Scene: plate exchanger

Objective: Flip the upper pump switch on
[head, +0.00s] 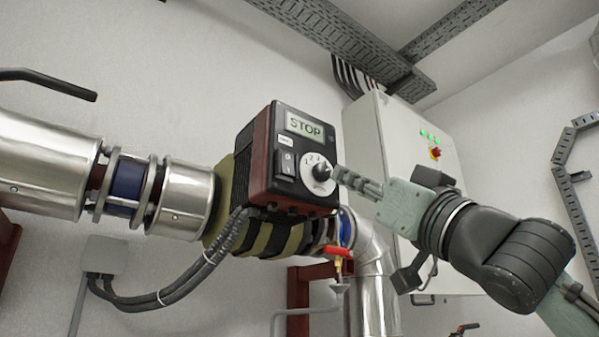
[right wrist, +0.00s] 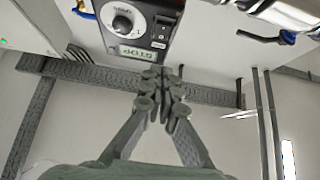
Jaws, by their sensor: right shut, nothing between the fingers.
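The upper pump's control box (head: 290,160) is black and dark red, with a display (head: 305,126) reading STOP. Its dark rocker switch (head: 286,164) sits left of a white round dial (head: 319,173) with a black knob. In the right wrist view the box appears upside down, with the switch (right wrist: 160,32), the dial (right wrist: 122,22) and the display (right wrist: 138,53). My right gripper (head: 340,177) is shut and empty, its tips at the dial's right edge in the head view. In the wrist view the tips (right wrist: 160,76) appear just below the display. Contact cannot be told. My left gripper is not in view.
Silver pipes (head: 45,165) run in from the left, and a silver elbow (head: 370,270) goes down below the box. A red valve handle (head: 337,252) is under it. A white cabinet (head: 395,150) stands behind, and cable trays (head: 345,40) hang above.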

